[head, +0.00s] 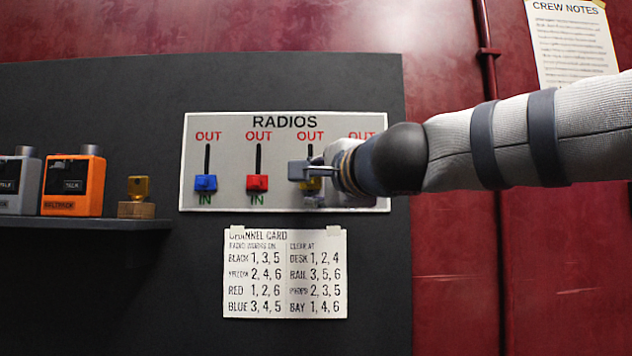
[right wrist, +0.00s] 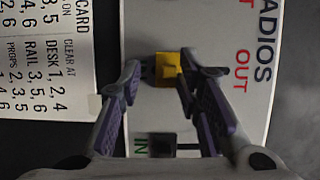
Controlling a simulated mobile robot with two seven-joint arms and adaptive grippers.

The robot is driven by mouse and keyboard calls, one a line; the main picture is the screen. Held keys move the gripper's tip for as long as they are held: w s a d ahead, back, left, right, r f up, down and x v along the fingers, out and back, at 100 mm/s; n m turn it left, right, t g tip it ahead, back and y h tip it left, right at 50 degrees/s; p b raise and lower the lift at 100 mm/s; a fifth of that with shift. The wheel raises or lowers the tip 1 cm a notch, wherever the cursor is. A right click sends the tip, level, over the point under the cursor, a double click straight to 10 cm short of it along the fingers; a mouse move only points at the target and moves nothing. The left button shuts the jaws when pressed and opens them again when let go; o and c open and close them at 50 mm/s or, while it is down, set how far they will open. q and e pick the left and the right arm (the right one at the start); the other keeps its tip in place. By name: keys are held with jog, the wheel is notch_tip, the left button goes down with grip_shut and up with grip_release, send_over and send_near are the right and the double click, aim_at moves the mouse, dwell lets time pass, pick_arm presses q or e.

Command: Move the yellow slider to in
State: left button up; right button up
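The yellow slider (head: 311,184) shows partly behind my right gripper (head: 303,182) on the grey RADIOS panel (head: 230,150). It sits low in its track, about level with the blue and red sliders. Its IN label is hidden in the head view. In the right wrist view, the yellow slider (right wrist: 167,68) lies between the two fingers of my open right gripper (right wrist: 160,72). The finger on the OUT side is very close to it; I cannot tell if they touch. A gap shows on the other side. My left gripper is not in view.
The blue slider (head: 206,183) and red slider (head: 257,182) sit left of the yellow one, near IN. A dark slider (right wrist: 162,145) shows in the right wrist view. A channel card (head: 285,273) hangs below the panel. Radios (head: 73,185) stand on a shelf at left.

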jog(key=v, duration=1.2)
